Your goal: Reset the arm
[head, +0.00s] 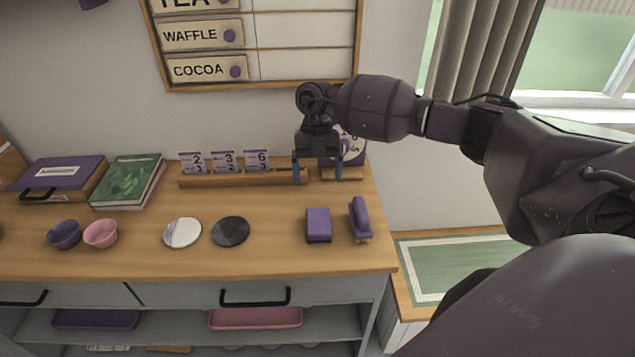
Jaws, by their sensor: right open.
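My right arm comes in from the right. Its gripper (318,172) points down over the back right of the wooden cart top (280,262), with its two blue-tipped fingers apart and nothing seen between them. The fingers are in front of the right end of a wooden card rail (230,180); I cannot tell if they touch it. Behind the gripper is a purple and white numbered item (354,147), partly hidden by it. My left gripper is not in view.
Number cards (224,162) stand in the rail. A purple block (318,225) and a purple brush-like item (359,220) lie in front of the gripper. A white disc (182,233), dark disc (231,231), pink bowl (101,233) and green book (127,181) are further left. A menu board (300,67) hangs behind.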

